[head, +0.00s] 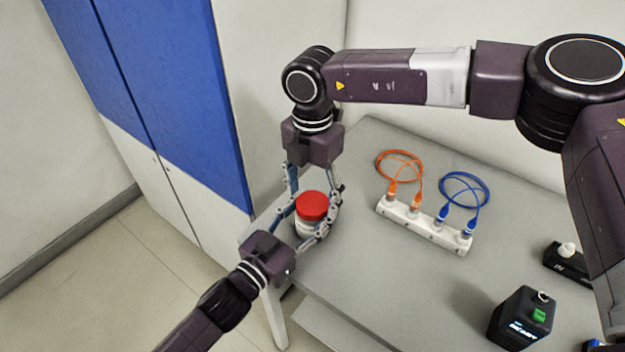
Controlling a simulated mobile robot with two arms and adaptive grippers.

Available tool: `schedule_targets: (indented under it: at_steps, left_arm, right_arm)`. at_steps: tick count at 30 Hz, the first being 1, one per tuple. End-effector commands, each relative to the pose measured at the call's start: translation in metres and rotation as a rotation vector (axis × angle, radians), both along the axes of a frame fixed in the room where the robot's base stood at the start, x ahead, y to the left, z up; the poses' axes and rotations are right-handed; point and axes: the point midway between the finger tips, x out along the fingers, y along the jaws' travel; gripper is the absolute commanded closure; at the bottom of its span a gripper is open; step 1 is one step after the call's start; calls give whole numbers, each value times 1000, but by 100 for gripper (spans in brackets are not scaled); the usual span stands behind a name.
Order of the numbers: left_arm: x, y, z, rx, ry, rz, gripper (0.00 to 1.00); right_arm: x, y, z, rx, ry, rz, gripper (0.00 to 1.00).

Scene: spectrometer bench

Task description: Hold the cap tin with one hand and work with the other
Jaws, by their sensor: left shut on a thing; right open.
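The cap tin (305,227) is a white round tin with a red lid (312,206), standing upright near the left corner of the grey bench. My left gripper (306,229) comes from the lower left and is shut on the white body of the tin. My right gripper (313,193) points down from above. It is open, with one finger on each side of the red lid; I cannot tell whether they touch it. The far side of the tin is hidden.
A white strip (424,226) with orange cables (400,166) and blue cables (465,188) plugged in lies on the bench (400,290). A black device with a lit screen (522,318) and a smaller black box (568,262) stand at the right. A blue and white cabinet (170,90) is at the left.

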Motion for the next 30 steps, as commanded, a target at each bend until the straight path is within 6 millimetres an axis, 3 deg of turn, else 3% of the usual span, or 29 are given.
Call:
schedule_targets:
  at_steps: [11,24,29,30]
  left_arm:
    - [0,0,1,-1,-1,0,100]
    - [0,0,1,-1,-1,0,100]
    - [0,0,1,-1,-1,-1,100]
    - [0,0,1,-1,-2,-1,100]
  right_arm:
    - [0,0,-8,0,0,0,36]
    - [0,0,-8,0,0,0,81]
    - [0,0,-8,0,0,0,82]
    - [0,0,-8,0,0,0,52]
